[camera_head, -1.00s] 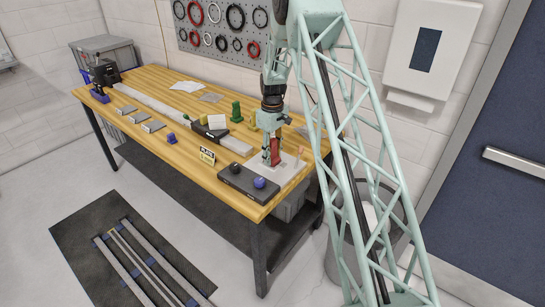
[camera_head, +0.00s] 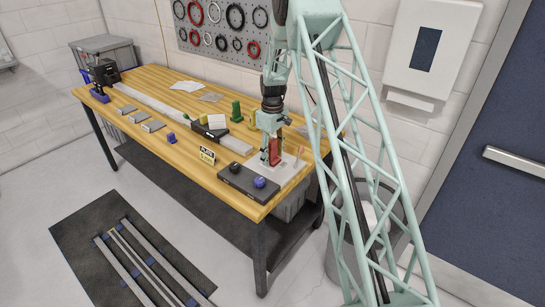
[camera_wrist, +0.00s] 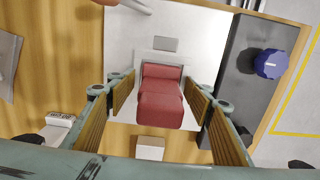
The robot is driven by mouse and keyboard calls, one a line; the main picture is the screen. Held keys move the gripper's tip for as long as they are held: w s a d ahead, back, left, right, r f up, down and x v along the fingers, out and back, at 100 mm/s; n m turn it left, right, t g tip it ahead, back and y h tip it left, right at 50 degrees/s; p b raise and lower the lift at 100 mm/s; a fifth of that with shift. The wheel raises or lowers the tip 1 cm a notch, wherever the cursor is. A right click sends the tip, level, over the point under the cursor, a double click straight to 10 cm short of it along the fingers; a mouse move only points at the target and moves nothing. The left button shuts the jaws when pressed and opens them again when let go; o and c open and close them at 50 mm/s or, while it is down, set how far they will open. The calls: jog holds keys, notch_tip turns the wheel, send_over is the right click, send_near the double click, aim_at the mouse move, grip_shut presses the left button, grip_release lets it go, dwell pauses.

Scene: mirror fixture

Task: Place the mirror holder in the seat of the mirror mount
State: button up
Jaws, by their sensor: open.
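A red block with a stepped top, perhaps the mirror holder (camera_wrist: 160,97), stands on a pale plate (camera_wrist: 204,40) near the front right end of the workbench. It also shows in the head view (camera_head: 274,151). My gripper (camera_wrist: 160,86) is open, with one ribbed finger on each side of the block. Gaps show between the block and both fingers. In the head view, my gripper (camera_head: 270,155) points down over the plate and partly covers the block. I cannot tell for sure which piece is the mirror mount or its seat.
A dark box with black and blue knobs (camera_head: 248,182) lies beside the plate, close to the bench's front edge. Green (camera_head: 236,111) and yellow pieces, a white block and a small sign (camera_head: 207,156) stand farther left. Bare wood (camera_head: 165,150) lies along the front.

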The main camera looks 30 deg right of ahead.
aim_at(272, 140)
jog(key=shift+r, duration=0.15)
notch_tip(272, 140, up, 11)
jog(key=shift+f, duration=0.1)
jog(key=shift+r, duration=0.6)
dwell(0.3)
dwell(0.4)
